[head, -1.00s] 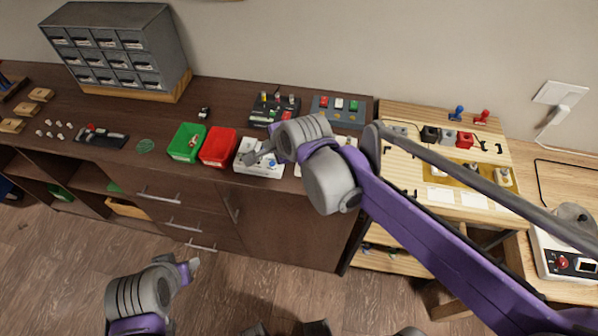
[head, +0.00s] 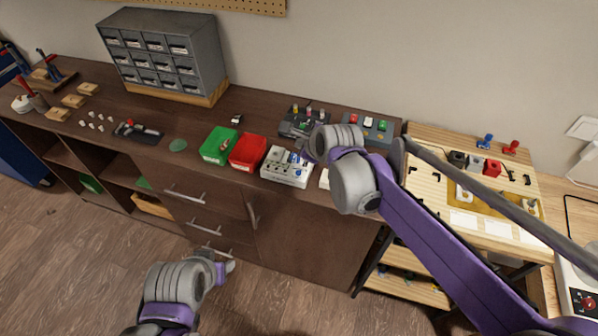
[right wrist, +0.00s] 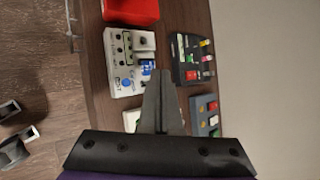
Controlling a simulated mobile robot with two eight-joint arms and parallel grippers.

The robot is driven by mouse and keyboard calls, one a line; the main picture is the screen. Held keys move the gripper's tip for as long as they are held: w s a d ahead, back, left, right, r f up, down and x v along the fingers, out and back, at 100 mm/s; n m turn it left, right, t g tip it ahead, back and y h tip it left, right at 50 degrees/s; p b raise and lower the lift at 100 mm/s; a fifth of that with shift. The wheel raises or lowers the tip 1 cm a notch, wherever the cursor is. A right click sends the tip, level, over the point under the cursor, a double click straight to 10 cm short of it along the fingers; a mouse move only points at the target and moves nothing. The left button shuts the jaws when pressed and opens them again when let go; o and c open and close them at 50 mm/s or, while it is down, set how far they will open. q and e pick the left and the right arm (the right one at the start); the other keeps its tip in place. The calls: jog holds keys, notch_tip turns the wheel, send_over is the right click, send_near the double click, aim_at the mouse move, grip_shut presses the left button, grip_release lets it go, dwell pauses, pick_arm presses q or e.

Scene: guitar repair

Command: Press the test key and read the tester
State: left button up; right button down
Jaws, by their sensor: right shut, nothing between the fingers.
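The tester is a white box (head: 284,174) near the front edge of the dark counter. The right wrist view shows its panel (right wrist: 118,62), with a blue round key (right wrist: 127,84), a dark knob and a blue part. My right gripper (head: 301,157) is shut and empty at the tester's right back side. In the right wrist view its fingertips (right wrist: 159,74) are beside the blue part, apart from the round key; contact cannot be told. My left gripper (head: 230,267) hangs over the floor, empty, its fingers apart. The tester's reading is too small to make out.
A red bin (head: 247,152) and a green bin (head: 218,146) stand left of the tester. A dark block with coloured parts (head: 297,120) and a button panel (head: 370,129) lie behind. A grey drawer cabinet (head: 165,50) stands at the back left.

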jog(key=b, duration=0.5)
send_over(298, 173)
jog(key=f, duration=0.5)
jog(key=d+f, duration=0.1)
jog(key=f, duration=0.1)
jog(key=shift+s+f, duration=0.2)
jog(key=shift+s, duration=0.2)
pick_arm(q)
notch_tip(298, 173, down, 7)
jog(key=s, duration=0.1)
jog(key=shift+s+r, duration=0.2)
jog(key=shift+s, duration=0.2)
pick_arm(e)
jog(key=shift+f, duration=0.6)
jog(key=shift+f, duration=0.1)
pick_arm(q)
jog(key=shift+f+b, duration=0.25)
jog(key=shift+b, duration=0.1)
pick_arm(e)
jog(key=shift+f, duration=0.3)
pick_arm(q)
jog(key=shift+s+f, duration=0.1)
jog(key=shift+f, duration=0.15)
pick_arm(e)
jog(key=shift+f, duration=0.4)
pick_arm(q)
jog(key=shift+r+p, duration=0.4)
jog(key=shift+r, duration=0.25)
pick_arm(e)
jog(key=shift+r, duration=0.85)
